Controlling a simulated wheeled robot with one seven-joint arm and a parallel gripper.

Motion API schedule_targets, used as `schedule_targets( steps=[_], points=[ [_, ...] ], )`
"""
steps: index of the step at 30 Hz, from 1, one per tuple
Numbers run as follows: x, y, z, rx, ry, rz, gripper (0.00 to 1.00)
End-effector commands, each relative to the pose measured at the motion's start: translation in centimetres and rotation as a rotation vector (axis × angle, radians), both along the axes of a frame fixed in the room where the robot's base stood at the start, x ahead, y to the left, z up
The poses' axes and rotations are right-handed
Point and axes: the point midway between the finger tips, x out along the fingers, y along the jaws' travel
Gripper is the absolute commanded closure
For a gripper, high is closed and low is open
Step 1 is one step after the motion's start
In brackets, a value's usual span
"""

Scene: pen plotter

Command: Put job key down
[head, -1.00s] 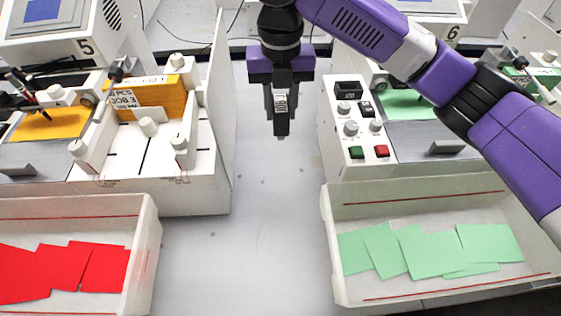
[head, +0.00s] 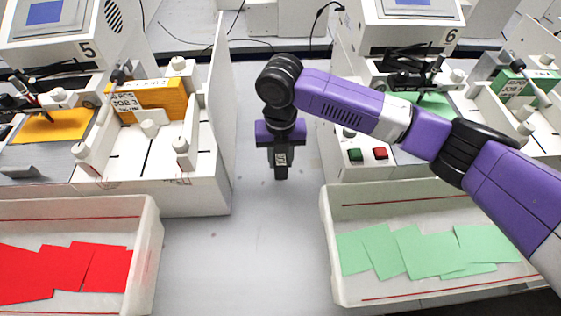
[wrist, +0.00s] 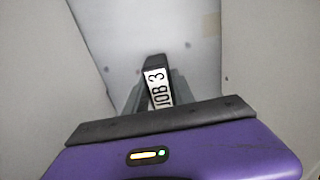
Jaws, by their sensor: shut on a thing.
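The job key is a small dark block with a white label; the label reads "JOB 3" in the wrist view (wrist: 158,88). My gripper (head: 280,166) is shut on the job key (head: 281,159), which points down from the fingers. In the head view the gripper is above the grey strip of table (head: 250,240) between the two plotter stations. I cannot tell exactly how far the key's lower end is from the table.
Station 5 (head: 150,160) with orange cards stands at left, station 6 (head: 375,168) at right, partly behind my arm. A tray of red cards (head: 150,225) and a tray of green cards (head: 335,225) stand in front. The strip between them is clear.

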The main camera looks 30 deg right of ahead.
Motion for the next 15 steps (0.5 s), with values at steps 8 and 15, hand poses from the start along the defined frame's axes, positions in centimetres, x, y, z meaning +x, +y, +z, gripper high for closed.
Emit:
schedule_targets(
  steps=[8,15],
  points=[
    [0.0,0.0,-2.0,0.001,0.0,0.0,1.0],
    [0.0,0.0,-2.4,0.001,0.0,0.0,1.0]
  ],
)
